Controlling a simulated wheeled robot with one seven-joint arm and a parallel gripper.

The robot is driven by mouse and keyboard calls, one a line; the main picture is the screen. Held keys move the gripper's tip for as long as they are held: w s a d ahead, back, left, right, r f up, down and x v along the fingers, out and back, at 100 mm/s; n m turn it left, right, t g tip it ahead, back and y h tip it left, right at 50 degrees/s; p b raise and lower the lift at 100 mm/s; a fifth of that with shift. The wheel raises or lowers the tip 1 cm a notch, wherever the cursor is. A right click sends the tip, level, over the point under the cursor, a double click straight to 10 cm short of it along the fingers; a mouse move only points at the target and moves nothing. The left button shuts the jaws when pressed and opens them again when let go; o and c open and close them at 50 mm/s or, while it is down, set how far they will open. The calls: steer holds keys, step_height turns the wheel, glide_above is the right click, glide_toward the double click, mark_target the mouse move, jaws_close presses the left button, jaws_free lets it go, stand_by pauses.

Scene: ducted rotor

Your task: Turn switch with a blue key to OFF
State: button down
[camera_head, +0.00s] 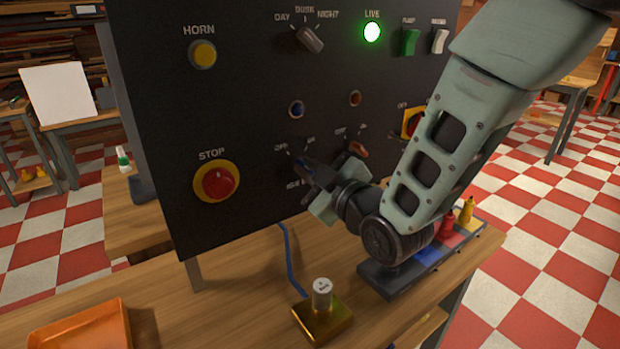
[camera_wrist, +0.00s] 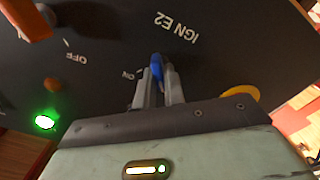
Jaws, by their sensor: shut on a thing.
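The blue key (camera_wrist: 157,68) sits in its switch on the black panel, between my two fingertips in the wrist view. My gripper (camera_wrist: 160,76) is shut on it. In the head view my gripper (camera_head: 311,181) reaches the panel from the right, and the blue key (camera_head: 301,163) is partly covered. White OFF and ON marks stand above this switch in the head view. In the wrist view, which is upside down, ON is just left of the key; this switch's OFF mark is hidden. I cannot tell exactly which mark the key points at.
An orange key (camera_head: 358,149) is just right of my gripper, also in the wrist view (camera_wrist: 28,18). A red STOP button (camera_head: 217,182) is to the left. The LIVE lamp (camera_head: 372,32) glows green. A brass block (camera_head: 322,318) and orange tray (camera_head: 84,332) are on the bench.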

stand_by(0.4)
steer(key=c, duration=1.5)
jaws_free()
steer(key=shift+s+d, duration=0.1)
